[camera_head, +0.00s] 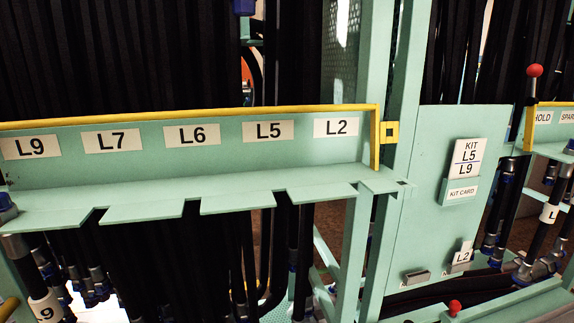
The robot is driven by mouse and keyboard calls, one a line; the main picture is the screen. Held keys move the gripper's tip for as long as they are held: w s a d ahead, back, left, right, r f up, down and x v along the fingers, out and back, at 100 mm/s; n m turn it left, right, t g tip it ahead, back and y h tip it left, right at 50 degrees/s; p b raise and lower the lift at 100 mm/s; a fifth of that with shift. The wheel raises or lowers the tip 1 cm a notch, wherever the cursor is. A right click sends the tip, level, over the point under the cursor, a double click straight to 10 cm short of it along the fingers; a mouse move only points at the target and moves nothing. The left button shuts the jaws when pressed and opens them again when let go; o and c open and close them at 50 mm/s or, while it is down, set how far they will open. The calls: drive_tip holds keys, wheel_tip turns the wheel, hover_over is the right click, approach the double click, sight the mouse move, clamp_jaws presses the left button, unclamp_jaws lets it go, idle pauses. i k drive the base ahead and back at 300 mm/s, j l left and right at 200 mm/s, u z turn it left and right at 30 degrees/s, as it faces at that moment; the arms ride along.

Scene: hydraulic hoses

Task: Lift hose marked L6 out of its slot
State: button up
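The label L6 (192,134) sits on the green rack panel (225,158), between the labels L7 (111,141) and L5 (268,131). Below the panel is a notched green shelf (250,198) with open slots along its front edge. No hose fitting or hose tag reading L6 shows at the shelf. Black hoses (185,250) hang close together behind and below it, and I cannot tell which one is L6. My gripper is not in view.
A yellow rail (190,114) tops the panel. A hose tagged 9 (45,308) hangs lower left. A green post (358,230) stands right of the rack. Farther right are a kit card board (425,170), a red-knobbed lever (535,71) and another rack with hoses (549,213).

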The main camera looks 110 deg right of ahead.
sight(551, 209)
drive_tip(key=k+j+z, duration=0.25)
drive_tip(key=k, duration=0.2)
drive_tip(key=k+j+z, duration=0.25)
drive_tip(key=k, duration=0.25)
drive_tip(key=z, duration=1.9)
